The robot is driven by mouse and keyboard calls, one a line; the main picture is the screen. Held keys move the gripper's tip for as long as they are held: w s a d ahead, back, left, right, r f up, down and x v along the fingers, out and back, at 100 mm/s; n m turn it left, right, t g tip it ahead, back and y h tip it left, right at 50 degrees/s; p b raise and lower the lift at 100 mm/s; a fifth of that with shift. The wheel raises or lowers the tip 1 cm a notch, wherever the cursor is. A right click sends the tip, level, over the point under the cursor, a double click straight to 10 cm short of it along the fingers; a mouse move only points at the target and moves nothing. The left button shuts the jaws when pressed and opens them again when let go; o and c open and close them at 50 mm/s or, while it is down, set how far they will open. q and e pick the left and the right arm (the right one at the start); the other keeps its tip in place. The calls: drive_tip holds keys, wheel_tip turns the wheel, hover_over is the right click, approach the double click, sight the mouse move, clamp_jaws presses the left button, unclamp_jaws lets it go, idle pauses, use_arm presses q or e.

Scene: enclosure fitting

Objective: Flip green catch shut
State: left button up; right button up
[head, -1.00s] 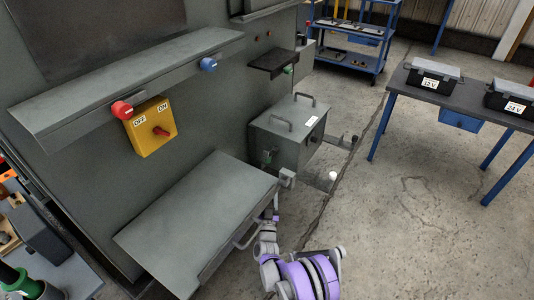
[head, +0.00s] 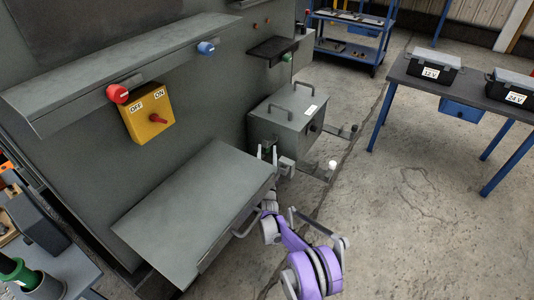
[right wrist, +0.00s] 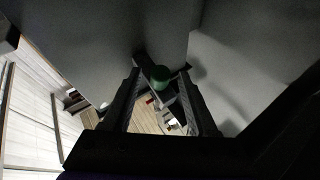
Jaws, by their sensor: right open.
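The green catch (right wrist: 160,76) shows in the right wrist view as a rounded green end on a dark bar, against a grey surface. It appears between the two fingers of my right gripper (right wrist: 163,98), near their far ends; I cannot tell whether they touch it. In the head view, my open right gripper (head: 267,153) reaches up at the left side of the grey box with two handles (head: 275,129). The catch is hidden there, behind or between the fingers. My left gripper is not in view.
A grey shelf with a handle (head: 195,205) stands just left of my right arm. Above are a yellow switch box (head: 149,117), a red knob (head: 117,93), a blue knob (head: 205,48) and a small dark ledge (head: 276,49). A table (head: 460,88) and open floor lie right.

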clamp_jaws()
idle(1.4)
